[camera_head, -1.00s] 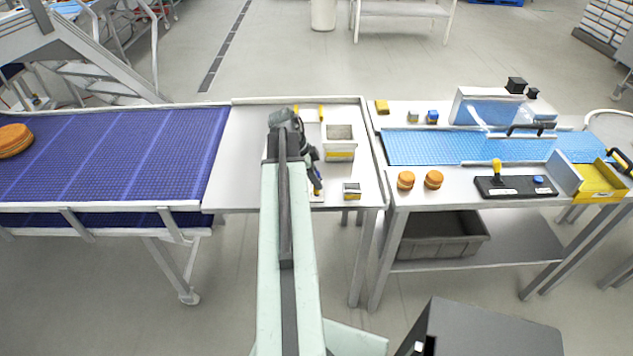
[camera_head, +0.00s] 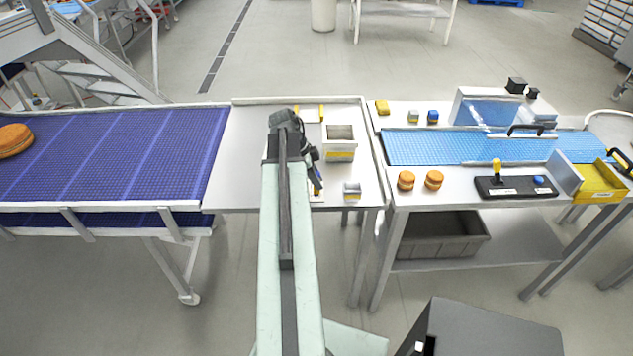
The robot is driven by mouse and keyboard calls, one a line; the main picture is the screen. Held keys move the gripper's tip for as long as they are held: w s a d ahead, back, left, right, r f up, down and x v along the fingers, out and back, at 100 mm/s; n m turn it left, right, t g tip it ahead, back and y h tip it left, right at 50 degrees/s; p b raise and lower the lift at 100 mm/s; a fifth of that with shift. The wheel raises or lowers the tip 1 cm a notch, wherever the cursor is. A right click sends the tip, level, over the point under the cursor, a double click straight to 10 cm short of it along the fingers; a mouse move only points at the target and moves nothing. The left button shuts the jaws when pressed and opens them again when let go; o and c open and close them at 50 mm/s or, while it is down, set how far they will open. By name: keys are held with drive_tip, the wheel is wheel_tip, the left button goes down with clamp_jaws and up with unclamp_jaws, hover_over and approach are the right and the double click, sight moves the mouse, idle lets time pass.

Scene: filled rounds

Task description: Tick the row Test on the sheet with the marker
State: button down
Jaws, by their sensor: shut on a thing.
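My gripper (camera_head: 314,170) is over the left metal table, at the right side of my arm. It is shut on the marker (camera_head: 318,187), a small blue and dark stick pointing down beside the arm. A pale sheet (camera_head: 317,198) shows only as a small part under the marker; my arm hides most of it. The row Test cannot be read. I cannot tell whether the marker's tip touches the sheet.
A white bin with a yellow label (camera_head: 340,143) and a small grey-topped box (camera_head: 352,191) stand right of my gripper. The right table (camera_head: 460,205) holds two round cakes (camera_head: 406,180) and a control panel (camera_head: 515,187).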

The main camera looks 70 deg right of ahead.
drive_tip(key=shift+r+p, duration=3.55)
drive_tip(key=shift+p, duration=0.05)
drive_tip(key=shift+f, duration=0.1)
